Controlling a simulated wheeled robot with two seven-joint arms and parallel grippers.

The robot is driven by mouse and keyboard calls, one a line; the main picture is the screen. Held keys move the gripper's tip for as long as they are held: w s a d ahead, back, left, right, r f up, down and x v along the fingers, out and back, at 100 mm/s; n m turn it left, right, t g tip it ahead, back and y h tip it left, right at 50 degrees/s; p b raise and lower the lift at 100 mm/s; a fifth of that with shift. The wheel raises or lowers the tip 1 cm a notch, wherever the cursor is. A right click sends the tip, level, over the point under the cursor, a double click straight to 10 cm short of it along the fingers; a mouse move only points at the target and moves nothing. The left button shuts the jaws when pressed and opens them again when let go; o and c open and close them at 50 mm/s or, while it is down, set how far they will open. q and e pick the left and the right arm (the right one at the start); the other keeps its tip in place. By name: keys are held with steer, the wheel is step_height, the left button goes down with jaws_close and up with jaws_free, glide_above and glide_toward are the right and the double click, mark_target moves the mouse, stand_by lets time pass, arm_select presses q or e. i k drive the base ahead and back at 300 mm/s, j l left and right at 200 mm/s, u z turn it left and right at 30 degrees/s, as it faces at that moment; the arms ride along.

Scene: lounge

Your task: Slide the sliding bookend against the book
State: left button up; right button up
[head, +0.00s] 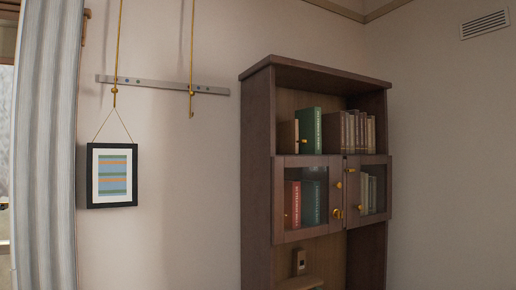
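A dark green book (308,130) stands upright on the open upper shelf of the dark wooden bookcase. Directly to its left is a light brown wooden block with a small yellow knob, which looks like the sliding bookend (286,138). I cannot tell whether the block touches the green book. A row of brown books (349,133) stands further right on the same shelf, with some space between it and the green book. Neither of my grippers is in view.
The bookcase (258,160) has two glass doors below the shelf, with yellow knobs and books behind them. A small device (299,261) is in the lower open compartment. A framed picture (112,175) hangs left of the bookcase, beside a curtain (48,140).

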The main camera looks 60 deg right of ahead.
mark_target(289, 130)
steer(key=z, duration=2.15)
